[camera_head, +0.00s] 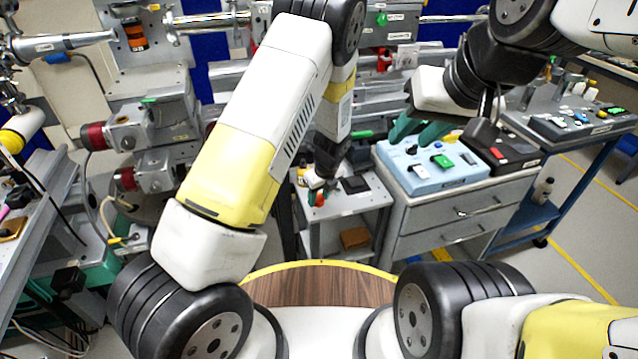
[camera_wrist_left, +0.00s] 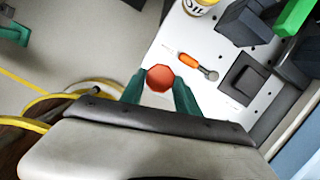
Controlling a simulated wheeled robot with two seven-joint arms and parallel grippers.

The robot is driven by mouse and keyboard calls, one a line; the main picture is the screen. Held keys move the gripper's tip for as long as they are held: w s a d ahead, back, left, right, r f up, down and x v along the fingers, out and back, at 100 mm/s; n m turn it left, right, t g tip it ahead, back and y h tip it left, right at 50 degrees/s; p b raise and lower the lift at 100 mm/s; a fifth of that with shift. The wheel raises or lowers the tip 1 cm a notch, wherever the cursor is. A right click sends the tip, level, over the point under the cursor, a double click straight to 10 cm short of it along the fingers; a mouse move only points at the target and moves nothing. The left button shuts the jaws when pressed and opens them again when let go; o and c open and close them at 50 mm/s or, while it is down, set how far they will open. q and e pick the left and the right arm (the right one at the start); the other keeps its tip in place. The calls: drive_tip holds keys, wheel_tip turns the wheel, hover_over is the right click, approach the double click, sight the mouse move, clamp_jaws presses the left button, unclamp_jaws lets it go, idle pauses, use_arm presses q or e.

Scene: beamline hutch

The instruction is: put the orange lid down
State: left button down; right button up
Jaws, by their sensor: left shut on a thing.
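The orange lid (camera_wrist_left: 159,78) is an orange-red, roughly octagonal disc between the green fingertips of my left gripper (camera_wrist_left: 159,88) in the left wrist view. The gripper is shut on it. In the head view my left gripper (camera_head: 319,188) is over the left part of the small pale side table (camera_head: 345,205), partly hidden by its own arm. I cannot tell the gap between lid and table. My right gripper (camera_head: 419,131) has its green fingers apart, above the light blue tray (camera_head: 425,184), with nothing seen between them.
On the pale tabletop (camera_wrist_left: 180,42) are an orange-handled tool (camera_wrist_left: 194,64), a jar with a yellow band (camera_wrist_left: 203,5), a dark square pad (camera_wrist_left: 243,81) and a dark grey block (camera_wrist_left: 240,24). A drawer cabinet (camera_head: 455,212) stands to the right. Bare tabletop shows beside the tool.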

sight(319, 201)
use_arm(q)
drive_tip(key=shift+s+a+f, duration=0.1)
drive_tip(key=shift+f, duration=1.55)
drive_tip(key=shift+f, duration=0.1)
drive_tip(key=c, duration=0.9)
unclamp_jaws()
